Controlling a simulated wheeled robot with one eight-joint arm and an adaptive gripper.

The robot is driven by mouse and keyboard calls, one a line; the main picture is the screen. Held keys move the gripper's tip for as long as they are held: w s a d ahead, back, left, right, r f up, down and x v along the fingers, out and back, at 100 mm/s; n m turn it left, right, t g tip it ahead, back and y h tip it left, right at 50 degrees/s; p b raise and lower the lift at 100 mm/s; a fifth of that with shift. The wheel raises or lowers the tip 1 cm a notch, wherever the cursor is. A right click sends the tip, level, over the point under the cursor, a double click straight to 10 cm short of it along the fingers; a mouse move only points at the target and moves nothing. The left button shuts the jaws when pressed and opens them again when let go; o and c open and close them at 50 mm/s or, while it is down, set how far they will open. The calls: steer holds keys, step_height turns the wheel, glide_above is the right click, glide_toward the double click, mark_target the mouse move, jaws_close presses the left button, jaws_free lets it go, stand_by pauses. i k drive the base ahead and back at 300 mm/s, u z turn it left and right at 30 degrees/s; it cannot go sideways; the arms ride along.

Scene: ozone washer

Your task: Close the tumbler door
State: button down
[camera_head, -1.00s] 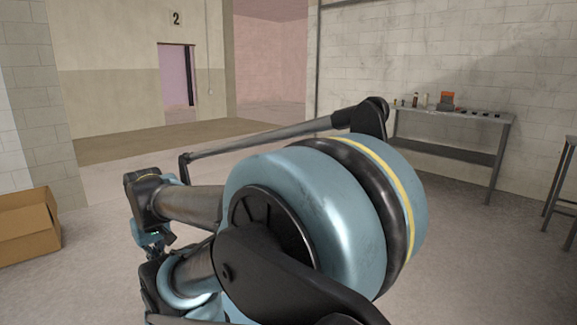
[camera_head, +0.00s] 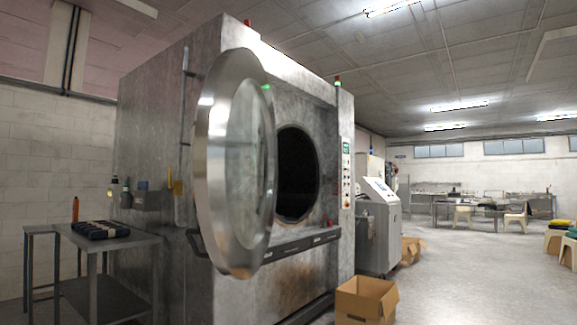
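The tumbler door (camera_head: 237,165) is a large round steel ring with a glass pane. It stands swung open at the front left of the machine, and its hinge is not clearly seen. The washer (camera_head: 165,160) is a big scuffed grey metal box. Its round dark opening (camera_head: 296,175) shows uncovered to the right of the door. My gripper and arm are not in the current view.
A metal table (camera_head: 110,243) with dark items stands left of the machine. A cardboard box (camera_head: 366,300) sits on the floor at the front right, near a grey console (camera_head: 378,235). The floor (camera_head: 460,270) farther right is clear.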

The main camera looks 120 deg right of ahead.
mark_target(234, 261)
steer(key=z, duration=4.15)
steer(key=i, duration=1)
steer(key=z, duration=0.5)
